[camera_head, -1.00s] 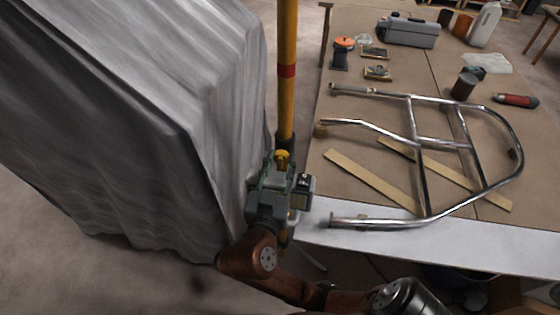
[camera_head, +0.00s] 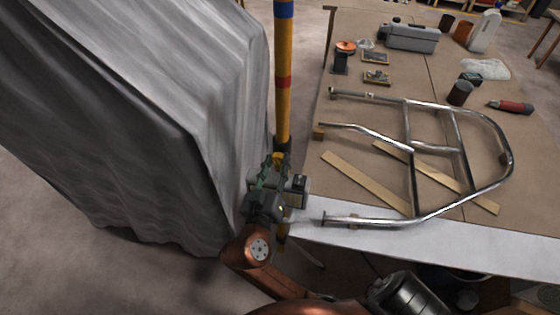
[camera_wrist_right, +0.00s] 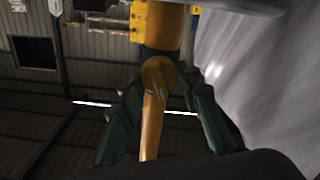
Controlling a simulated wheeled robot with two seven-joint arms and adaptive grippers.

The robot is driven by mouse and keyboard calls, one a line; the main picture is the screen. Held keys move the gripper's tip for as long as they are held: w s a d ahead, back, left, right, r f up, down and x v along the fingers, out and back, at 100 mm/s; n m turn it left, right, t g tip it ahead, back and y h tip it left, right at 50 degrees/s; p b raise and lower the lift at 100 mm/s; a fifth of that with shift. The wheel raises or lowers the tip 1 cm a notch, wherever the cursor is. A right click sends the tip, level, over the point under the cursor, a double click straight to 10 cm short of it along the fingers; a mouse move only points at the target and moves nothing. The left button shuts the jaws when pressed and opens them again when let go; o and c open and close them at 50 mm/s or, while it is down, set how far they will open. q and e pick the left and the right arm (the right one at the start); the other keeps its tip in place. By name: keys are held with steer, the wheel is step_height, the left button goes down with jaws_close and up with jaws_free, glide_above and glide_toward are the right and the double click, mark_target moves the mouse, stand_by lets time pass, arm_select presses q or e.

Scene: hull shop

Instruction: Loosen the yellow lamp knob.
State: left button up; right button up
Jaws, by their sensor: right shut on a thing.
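The yellow lamp knob (camera_wrist_right: 157,75) sits on the yellow pole (camera_head: 283,110), just under a black collar (camera_head: 282,145). In the right wrist view it lies between the two dark green fingers of my right gripper (camera_wrist_right: 163,88). My right gripper (camera_head: 274,164) reaches the pole from below and is shut on the knob. In the head view the fingers hide most of the knob. The pole carries a red band and, higher up, a blue band. My left gripper is not in view.
A grey draped cover (camera_head: 130,110) stands close left of the pole. To the right, a workbench (camera_head: 350,232) holds a bent metal tube frame (camera_head: 411,170), wooden strips (camera_head: 365,182), a grey toolbox (camera_head: 410,37) and small parts. Bare floor shows at lower left.

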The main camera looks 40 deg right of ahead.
steer(key=n+p, duration=0.8)
steer(key=p, duration=0.1)
steer(key=shift+a+r, duration=0.1)
steer(key=shift+r, duration=0.1)
steer(key=n+p, duration=0.2)
steer(key=p, duration=0.1)
steer(key=n+p, duration=0.6)
steer(key=shift+w+f, duration=0.1)
steer(key=shift+f, duration=0.15)
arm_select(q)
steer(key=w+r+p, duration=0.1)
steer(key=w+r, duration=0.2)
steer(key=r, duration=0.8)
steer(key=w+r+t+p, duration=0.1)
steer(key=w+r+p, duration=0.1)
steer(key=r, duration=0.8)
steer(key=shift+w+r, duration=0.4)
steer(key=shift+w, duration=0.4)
arm_select(e)
steer(key=shift+f+n, duration=0.15)
steer(key=shift+n, duration=0.8)
steer(key=shift+f+n, duration=0.1)
steer(key=shift+n, duration=0.85)
steer(key=o, duration=1.1)
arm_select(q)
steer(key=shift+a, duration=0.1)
